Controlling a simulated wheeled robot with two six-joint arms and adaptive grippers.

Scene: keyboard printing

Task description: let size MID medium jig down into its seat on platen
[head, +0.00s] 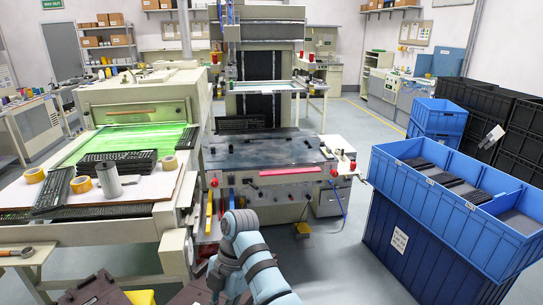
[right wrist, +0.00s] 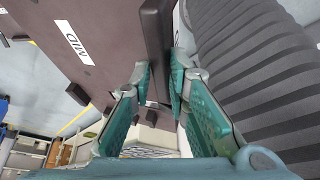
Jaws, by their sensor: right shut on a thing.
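The MID jig is a dark brown plate (right wrist: 110,35) with a white MID label, large in the right wrist view. My right gripper (right wrist: 160,82) is shut on the dark bar that runs along this plate. In the head view, my right arm folds down at the bottom centre and its fingers are hidden. A brown plate edge (head: 195,287) shows beside the arm; I cannot tell for sure that it is the same jig. The platen (head: 265,150) is the dark flat bed of the machine at centre, apart from the arm. My left gripper is not in view.
A left bench (head: 150,190) holds keyboards, tape rolls and a grey cylinder. Blue crates (head: 455,205) with dark keyboards stand at right. Another brown piece (head: 92,290) and a yellow item (head: 141,297) lie at bottom left. Open floor lies between machine and crates.

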